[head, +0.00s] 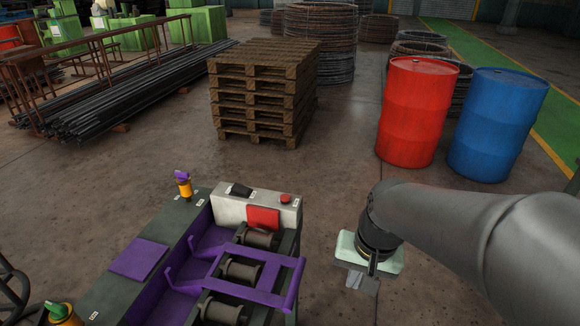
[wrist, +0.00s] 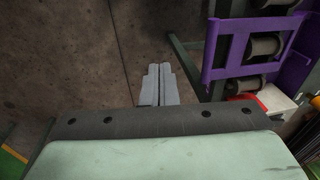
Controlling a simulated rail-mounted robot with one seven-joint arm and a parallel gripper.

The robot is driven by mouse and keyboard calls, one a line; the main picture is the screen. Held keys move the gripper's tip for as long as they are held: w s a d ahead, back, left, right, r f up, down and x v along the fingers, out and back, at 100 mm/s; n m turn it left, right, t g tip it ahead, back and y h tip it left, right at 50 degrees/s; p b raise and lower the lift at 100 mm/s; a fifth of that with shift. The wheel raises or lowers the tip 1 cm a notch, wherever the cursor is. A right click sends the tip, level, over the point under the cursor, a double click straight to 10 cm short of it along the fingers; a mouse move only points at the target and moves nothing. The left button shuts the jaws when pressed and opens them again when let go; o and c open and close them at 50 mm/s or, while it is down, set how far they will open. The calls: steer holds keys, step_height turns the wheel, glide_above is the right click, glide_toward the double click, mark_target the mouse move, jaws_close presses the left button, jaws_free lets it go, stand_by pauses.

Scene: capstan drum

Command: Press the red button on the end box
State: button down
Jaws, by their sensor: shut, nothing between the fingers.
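The pale end box (head: 232,209) stands at the far end of the machine in the head view. A small red button (head: 285,198) sits on its top at the right, and a larger red plate (head: 263,217) is on its front. My gripper (head: 357,284) is to the right of the box, apart from it, pointing down with its fingers shut and empty. In the wrist view the closed fingers (wrist: 158,82) are over bare floor. The end box (wrist: 279,104) shows there at the right with its red plate (wrist: 246,98); I cannot make out the button in that view.
A purple frame (head: 262,294) and dark rollers (head: 241,270) lie in front of the box. An orange post with a purple top (head: 184,185) stands left of it. Red (head: 415,112) and blue (head: 498,123) drums and stacked pallets (head: 262,90) are behind. Floor between box and gripper is clear.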

steer(key=w+a+r+m+t+y+p, duration=0.1)
steer(key=w+a+m+y, duration=0.2)
steer(key=w, duration=0.6)
steer(key=w+a+r+m+t+p, duration=0.1)
steer(key=w+a+r+m, duration=0.1)
steer(key=w+a, duration=0.45)
steer(key=m+t+y+p, duration=0.1)
steer(key=m+t+y, duration=0.15)
steer(key=m, duration=0.55)
glide_above(289, 198)
steer(key=shift+w+a+f+g+y, duration=0.1)
steer(key=shift+f+g+y, duration=0.05)
steer(key=shift+g+y, duration=0.25)
steer(key=shift+f, duration=0.1)
step_height(289, 198, down, 9)
steer(key=b, duration=0.6)
steer(key=shift+r, duration=0.2)
steer(key=shift+f+b, duration=0.15)
steer(key=shift+b, duration=0.2)
steer(key=shift+f, duration=0.3)
steer(key=shift+f+b, duration=0.55)
steer(key=shift+b, duration=0.05)
steer(key=shift+r, duration=0.15)
steer(key=shift+r+p, duration=0.75)
steer(key=shift+r, duration=0.05)
